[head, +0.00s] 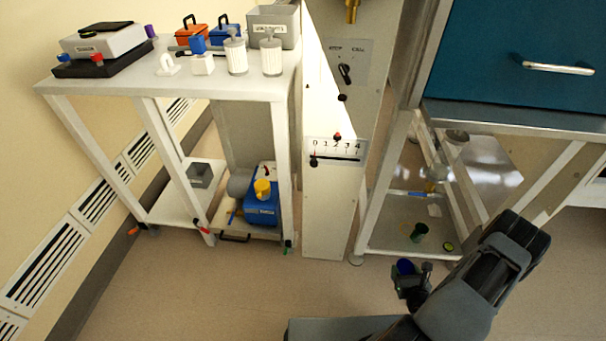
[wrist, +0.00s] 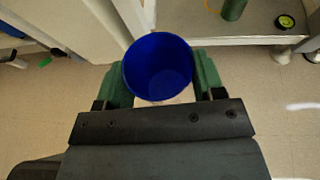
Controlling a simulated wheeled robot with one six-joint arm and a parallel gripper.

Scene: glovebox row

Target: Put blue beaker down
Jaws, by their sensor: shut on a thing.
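The blue beaker (wrist: 158,68) is between the two green fingers of my gripper (wrist: 165,85) in the wrist view. I look down into its round open top, and it appears empty. My gripper is shut on it, one finger on each side. In the head view the beaker (head: 405,267) shows as a small blue rim at my gripper (head: 408,283), in front of the low shelf at the right. The beaker is held over the floor, and its lower part is hidden by the gripper.
The low shelf (head: 385,240) under the teal cabinet holds a green cup (head: 419,232) and a small black-and-yellow round item (head: 448,246). A white panel (head: 327,215) stands left of it. A blue pump (head: 262,208) sits under the left table (head: 120,90). Open floor (head: 200,290) lies in front.

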